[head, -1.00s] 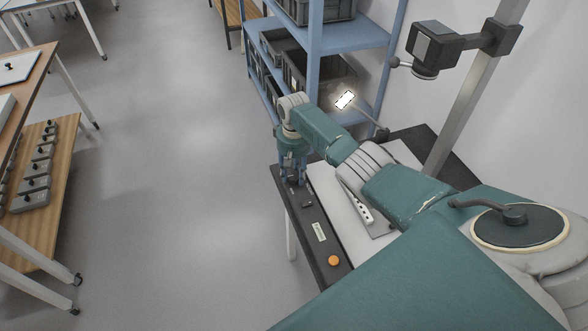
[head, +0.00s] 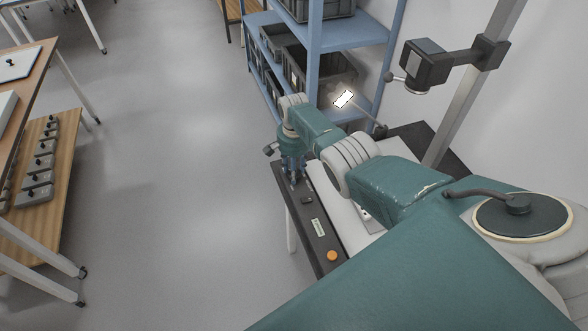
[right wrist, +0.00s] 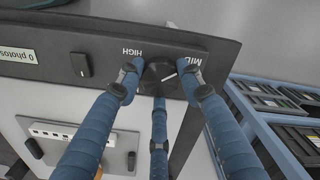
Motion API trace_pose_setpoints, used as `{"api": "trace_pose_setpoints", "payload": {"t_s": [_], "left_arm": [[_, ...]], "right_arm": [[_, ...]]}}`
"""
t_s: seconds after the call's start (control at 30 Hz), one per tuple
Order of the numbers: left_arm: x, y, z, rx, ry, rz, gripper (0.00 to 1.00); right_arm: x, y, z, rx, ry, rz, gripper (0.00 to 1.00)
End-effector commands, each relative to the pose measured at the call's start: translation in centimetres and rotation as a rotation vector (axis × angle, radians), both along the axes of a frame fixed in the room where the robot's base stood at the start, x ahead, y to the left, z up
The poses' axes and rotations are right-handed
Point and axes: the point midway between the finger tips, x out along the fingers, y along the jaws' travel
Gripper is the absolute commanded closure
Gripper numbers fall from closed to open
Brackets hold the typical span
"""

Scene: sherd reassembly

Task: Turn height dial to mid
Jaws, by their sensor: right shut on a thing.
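The height dial (right wrist: 164,70) is a round dark knob with a white pointer line on the dark front strip of the bench, seen in the right wrist view. Its pointer slants up and to the right, toward the MID label (right wrist: 195,61). The HIGH label (right wrist: 132,52) lies to the left of the knob; both labels appear upside down. My right gripper (head: 293,181) points down onto the strip in the head view. In the right wrist view its blue fingers (right wrist: 161,77) are closed around the knob. In the head view the gripper hides the dial. My left gripper is out of view.
The strip (head: 310,212) also carries a black rocker switch (right wrist: 80,65), a "0 photos" label (right wrist: 17,52) and an orange button (head: 332,256). A blue shelf (head: 352,32) with dark crates stands behind. Open floor lies left of the bench.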

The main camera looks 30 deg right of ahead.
Motion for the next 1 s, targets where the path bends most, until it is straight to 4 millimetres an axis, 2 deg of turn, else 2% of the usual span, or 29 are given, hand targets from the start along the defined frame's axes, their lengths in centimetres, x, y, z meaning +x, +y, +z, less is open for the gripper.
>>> {"api": "trace_pose_setpoints", "payload": {"t_s": [0.3,0.83,0.87,0.93,1.0], "left_arm": [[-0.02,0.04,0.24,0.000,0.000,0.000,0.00],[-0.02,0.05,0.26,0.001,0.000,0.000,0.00],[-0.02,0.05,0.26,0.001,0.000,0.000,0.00],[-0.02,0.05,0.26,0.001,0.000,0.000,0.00],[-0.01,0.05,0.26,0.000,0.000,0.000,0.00]], "right_arm": [[0.09,0.03,0.07,0.001,-0.002,-0.114,0.90],[0.12,-0.01,0.09,0.000,-0.003,-0.133,0.90],[0.13,-0.01,0.09,0.000,-0.003,-0.133,0.58],[0.12,-0.01,0.09,0.000,-0.003,-0.133,0.45],[0.10,-0.01,0.08,0.000,-0.002,-0.133,0.45]]}}
